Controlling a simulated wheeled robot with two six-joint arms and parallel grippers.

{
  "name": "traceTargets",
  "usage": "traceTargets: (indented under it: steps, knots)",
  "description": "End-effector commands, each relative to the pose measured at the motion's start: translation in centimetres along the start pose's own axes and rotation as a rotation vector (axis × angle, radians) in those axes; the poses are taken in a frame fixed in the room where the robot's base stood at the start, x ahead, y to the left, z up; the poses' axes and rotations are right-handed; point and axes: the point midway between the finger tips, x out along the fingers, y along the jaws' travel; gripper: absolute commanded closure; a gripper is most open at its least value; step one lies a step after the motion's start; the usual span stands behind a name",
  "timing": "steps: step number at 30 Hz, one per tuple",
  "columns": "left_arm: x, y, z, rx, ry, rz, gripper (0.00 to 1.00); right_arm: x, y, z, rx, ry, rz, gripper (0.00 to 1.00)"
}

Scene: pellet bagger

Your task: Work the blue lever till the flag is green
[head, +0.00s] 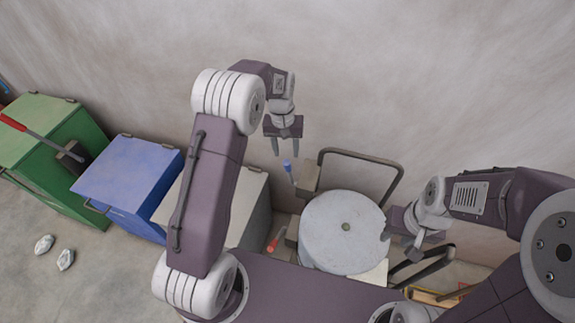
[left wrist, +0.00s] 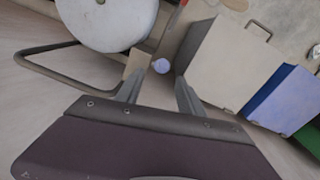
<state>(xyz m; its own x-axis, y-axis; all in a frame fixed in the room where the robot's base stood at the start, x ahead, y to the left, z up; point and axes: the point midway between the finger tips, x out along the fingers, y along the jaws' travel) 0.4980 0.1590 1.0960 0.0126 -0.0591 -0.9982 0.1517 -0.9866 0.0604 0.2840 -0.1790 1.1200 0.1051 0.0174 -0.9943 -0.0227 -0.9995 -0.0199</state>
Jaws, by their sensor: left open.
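The blue lever (head: 288,167) stands beside a brown box-like block (head: 307,178), left of the large pale round disc (head: 345,232). My left gripper (head: 286,152) is open just above the lever's tip. In the left wrist view the lever's round blue end (left wrist: 161,66) shows between and just past the open fingertips (left wrist: 160,75), with a gap on each side; it does not look gripped. My right gripper (head: 408,246) is at the disc's right edge; its fingers are too unclear to tell their opening. I cannot make out a flag in either view.
A red handle (head: 275,241) lies low left of the disc. A dark tube frame (head: 362,152) rises behind it. Grey, blue (head: 128,178) and green (head: 40,135) bins stand to the left along the wall. Two pale lumps (head: 55,252) lie on the floor.

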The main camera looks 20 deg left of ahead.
Motion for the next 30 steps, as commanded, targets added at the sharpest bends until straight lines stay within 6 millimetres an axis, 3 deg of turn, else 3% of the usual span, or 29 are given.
traceTargets:
  steps: [12,23,28,30]
  knots:
    - [7.5,0.0,0.1,0.001,-0.005,-0.001,0.55,-2.5,-0.1,-0.3,0.000,0.000,0.000,0.64]
    - [8.7,0.0,0.0,0.000,-0.001,0.000,0.55,-2.6,-0.1,-0.3,0.000,0.000,0.000,0.64]
    - [8.7,0.0,0.0,0.000,-0.001,0.000,0.99,-2.6,-0.1,-0.3,0.000,0.000,0.000,0.64]
    - [8.7,0.0,0.0,0.000,-0.001,0.000,1.00,-2.6,-0.1,-0.3,0.000,0.000,0.000,0.64]
